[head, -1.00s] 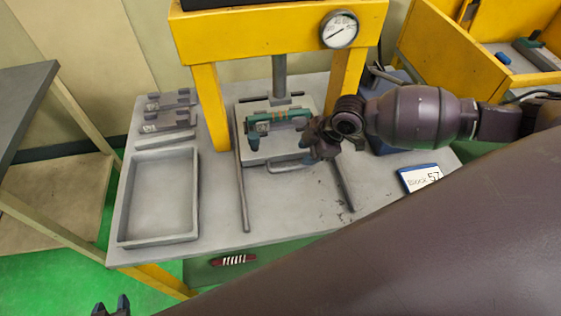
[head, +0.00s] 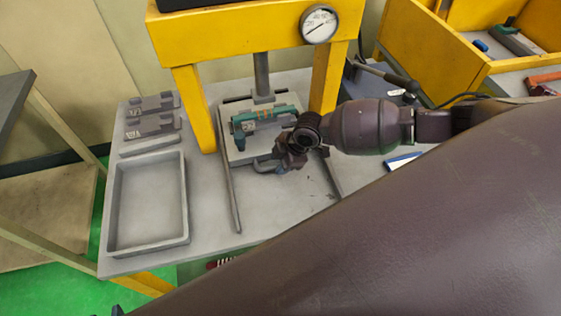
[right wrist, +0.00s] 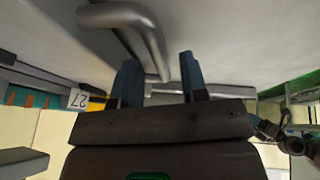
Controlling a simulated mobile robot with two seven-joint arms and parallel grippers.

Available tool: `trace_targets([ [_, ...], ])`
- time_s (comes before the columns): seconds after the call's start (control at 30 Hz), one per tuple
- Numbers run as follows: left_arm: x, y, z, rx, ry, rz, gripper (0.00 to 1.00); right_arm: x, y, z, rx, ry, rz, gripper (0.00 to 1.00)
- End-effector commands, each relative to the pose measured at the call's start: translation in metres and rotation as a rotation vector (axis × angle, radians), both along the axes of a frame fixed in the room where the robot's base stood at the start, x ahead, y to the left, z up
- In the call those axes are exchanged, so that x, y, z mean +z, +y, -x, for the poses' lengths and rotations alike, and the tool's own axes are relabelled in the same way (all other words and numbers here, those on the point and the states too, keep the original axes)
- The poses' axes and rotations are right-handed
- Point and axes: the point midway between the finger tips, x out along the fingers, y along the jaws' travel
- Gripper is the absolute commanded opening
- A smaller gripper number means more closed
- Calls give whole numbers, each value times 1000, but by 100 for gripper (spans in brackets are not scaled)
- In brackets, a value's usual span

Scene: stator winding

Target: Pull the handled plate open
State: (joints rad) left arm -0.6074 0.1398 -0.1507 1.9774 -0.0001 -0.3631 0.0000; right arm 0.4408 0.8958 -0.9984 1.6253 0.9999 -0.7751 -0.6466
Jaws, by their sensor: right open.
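The handled plate (head: 232,155) is a light grey slab lying under the yellow press, with a bar handle (head: 260,167) at its front edge. A teal-and-orange part (head: 262,116) sits on it. My right gripper (head: 279,166) is at the right end of the handle, its fingertips mostly hidden in the head view. In the right wrist view the two blue-grey fingers (right wrist: 161,75) are apart, and the bent grey handle (right wrist: 135,17) runs down towards the gap between them. Contact cannot be told. Only a dark tip of my left gripper (head: 117,310) shows at the bottom edge.
The yellow press (head: 190,100) with a dial gauge (head: 319,24) stands over the plate. A rail (head: 229,190) lies left of the plate. An empty grey tray (head: 113,205) and dark blocks (head: 150,119) are at left.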

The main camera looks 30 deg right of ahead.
Motion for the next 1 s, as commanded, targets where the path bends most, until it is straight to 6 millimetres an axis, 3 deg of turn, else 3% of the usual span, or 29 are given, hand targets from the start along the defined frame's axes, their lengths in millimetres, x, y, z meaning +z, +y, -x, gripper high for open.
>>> trace_targets([
  [0.33,1,1,-1,-1,-1,-2,43,-3,1,-1,0,0,0,40],
  [0.6,1,1,-1,0,-2,-2,43,-3,1,-1,0,0,0,0],
  [1.0,1,1,-1,0,-3,-2,43,-3,1,-2,0,0,1,0],
])
